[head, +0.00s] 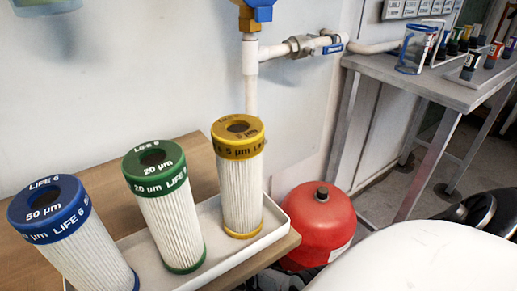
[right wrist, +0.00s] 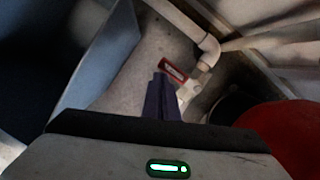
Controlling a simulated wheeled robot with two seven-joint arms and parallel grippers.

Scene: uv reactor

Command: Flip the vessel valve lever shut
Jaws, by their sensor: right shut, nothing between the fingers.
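In the right wrist view, a small red lever (right wrist: 173,71) with a pale label sits on a white valve body (right wrist: 188,91) on a white pipe. The lever points up and left, at an angle across the short pipe piece. My right gripper (right wrist: 163,80) is shut and empty, its dark fingertips just below the lever's left end; I cannot tell whether they touch. The red vessel (right wrist: 283,132) is at the right, and in the head view (head: 318,226) it stands on the floor beside the bench. The red lever is hidden in the head view. My left gripper is not in view.
In the head view, a blue-handled valve (head: 332,48) sits on the upper wall pipe. A grey table (head: 440,85) stands at the right. A white pipe elbow (right wrist: 209,45) rises beyond the lever.

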